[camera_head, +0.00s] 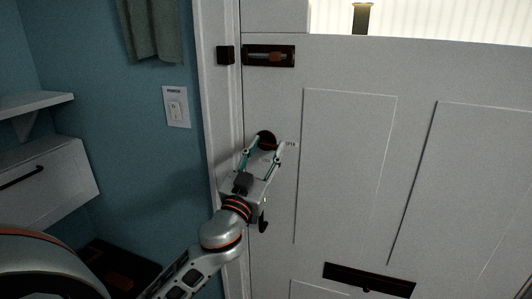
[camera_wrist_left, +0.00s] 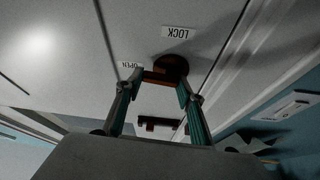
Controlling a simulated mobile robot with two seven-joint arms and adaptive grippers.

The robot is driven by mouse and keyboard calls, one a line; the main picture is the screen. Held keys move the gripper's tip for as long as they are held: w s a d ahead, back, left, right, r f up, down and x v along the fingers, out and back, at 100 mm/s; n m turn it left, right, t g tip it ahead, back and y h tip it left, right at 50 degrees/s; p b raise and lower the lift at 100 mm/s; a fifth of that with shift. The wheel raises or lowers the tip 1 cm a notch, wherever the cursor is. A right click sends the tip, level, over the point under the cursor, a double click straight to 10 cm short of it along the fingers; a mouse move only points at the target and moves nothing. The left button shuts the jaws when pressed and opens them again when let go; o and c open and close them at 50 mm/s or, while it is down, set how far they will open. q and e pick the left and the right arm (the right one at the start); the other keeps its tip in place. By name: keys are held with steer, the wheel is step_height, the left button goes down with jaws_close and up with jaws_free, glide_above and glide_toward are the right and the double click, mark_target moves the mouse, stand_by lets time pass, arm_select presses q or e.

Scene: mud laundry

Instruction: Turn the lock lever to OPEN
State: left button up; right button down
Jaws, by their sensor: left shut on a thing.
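The dark lock lever (camera_head: 266,138) sits on the white door near its left edge in the head view, mostly hidden by my fingers. In the left wrist view, the brown lever (camera_wrist_left: 158,76) extends left from its round dark base (camera_wrist_left: 174,65), close to the OPEN label (camera_wrist_left: 131,65). The LOCK label (camera_wrist_left: 178,33) is upside down above the base. The OPEN label (camera_head: 290,144) is small beside the lever in the head view. My left gripper (camera_head: 265,145) is shut on the lever, with one finger on each side (camera_wrist_left: 161,84). My right gripper is not in view.
A slide bolt (camera_head: 269,56) is above the lock. A dark handle (camera_head: 263,222) shows below it beside my wrist, partly hidden. A mail slot (camera_head: 369,281) is low on the door. A light switch (camera_head: 176,107) and a shelf (camera_head: 33,102) are on the left.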

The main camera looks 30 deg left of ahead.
arm_select(q)
steer(key=shift+r+n+y, duration=0.1)
steer(key=shift+n+y, duration=0.5)
steer(key=shift+n, duration=0.5)
steer(key=o, duration=1.1)
steer(key=v, duration=1.2)
